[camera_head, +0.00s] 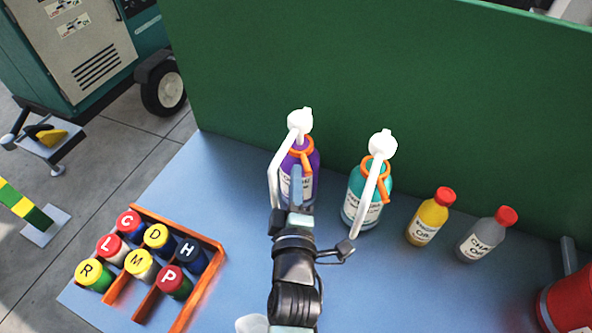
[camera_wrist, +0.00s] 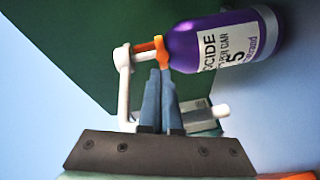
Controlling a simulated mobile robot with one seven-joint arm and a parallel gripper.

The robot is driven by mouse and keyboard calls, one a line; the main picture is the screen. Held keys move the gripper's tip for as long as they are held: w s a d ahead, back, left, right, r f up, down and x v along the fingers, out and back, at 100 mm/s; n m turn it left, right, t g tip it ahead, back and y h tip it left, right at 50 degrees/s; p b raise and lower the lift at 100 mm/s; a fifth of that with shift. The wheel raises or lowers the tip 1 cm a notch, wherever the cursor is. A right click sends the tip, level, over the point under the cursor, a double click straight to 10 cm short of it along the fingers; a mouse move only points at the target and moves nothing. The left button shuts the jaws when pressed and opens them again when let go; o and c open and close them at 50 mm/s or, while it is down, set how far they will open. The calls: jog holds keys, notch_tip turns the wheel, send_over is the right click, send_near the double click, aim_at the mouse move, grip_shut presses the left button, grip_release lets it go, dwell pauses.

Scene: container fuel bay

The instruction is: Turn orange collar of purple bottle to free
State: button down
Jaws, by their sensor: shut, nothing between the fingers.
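The purple bottle (camera_head: 312,160) stands upright on the blue table near the green wall, with a white pump head (camera_head: 300,121) and spout. Its orange collar (camera_head: 304,154) sits at the neck, with a tab pointing down and right. In the wrist view the purple bottle (camera_wrist: 187,48) lies sideways in the picture, and the orange collar (camera_wrist: 160,52) is just beyond my fingertips. My gripper (camera_head: 296,170) is in front of the bottle and partly hides it. Its fingers (camera_wrist: 161,71) are shut and empty; whether they touch the collar I cannot tell.
A teal bottle (camera_head: 353,208) with its own pump and orange collar stands close on the right. Yellow (camera_head: 428,222) and grey (camera_head: 481,243) bottles stand farther right. An orange rack (camera_head: 203,292) with several lettered caps is at left. The green wall (camera_head: 400,80) is close behind.

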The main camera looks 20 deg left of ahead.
jog(key=shift+w+a, duration=0.1)
jog(key=shift+w, duration=0.35)
jog(key=shift+f+b, duration=0.1)
jog(key=shift+b, duration=0.2)
